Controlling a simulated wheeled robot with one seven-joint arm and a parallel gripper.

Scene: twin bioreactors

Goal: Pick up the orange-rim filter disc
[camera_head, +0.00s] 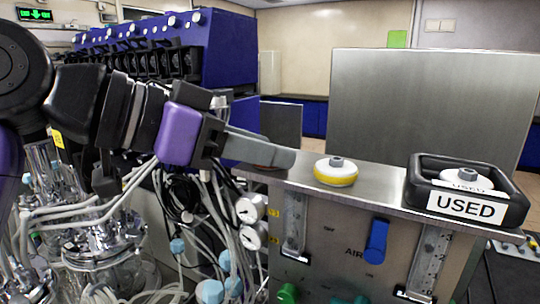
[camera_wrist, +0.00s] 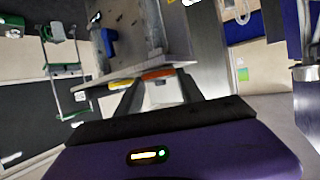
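The orange-rim filter disc shows in the wrist view (camera_wrist: 158,73) as an orange edge with a pale body, between the fingertips of my gripper (camera_wrist: 161,80).
A yellow-rim disc (camera_head: 336,173) stands on the steel ledge (camera_head: 385,187) just right of my fingertips. Further right is a black tray labelled USED (camera_head: 467,205) with a white disc (camera_head: 466,178) in it. A steel panel (camera_head: 430,110) rises behind. Tubing and glassware crowd the left.

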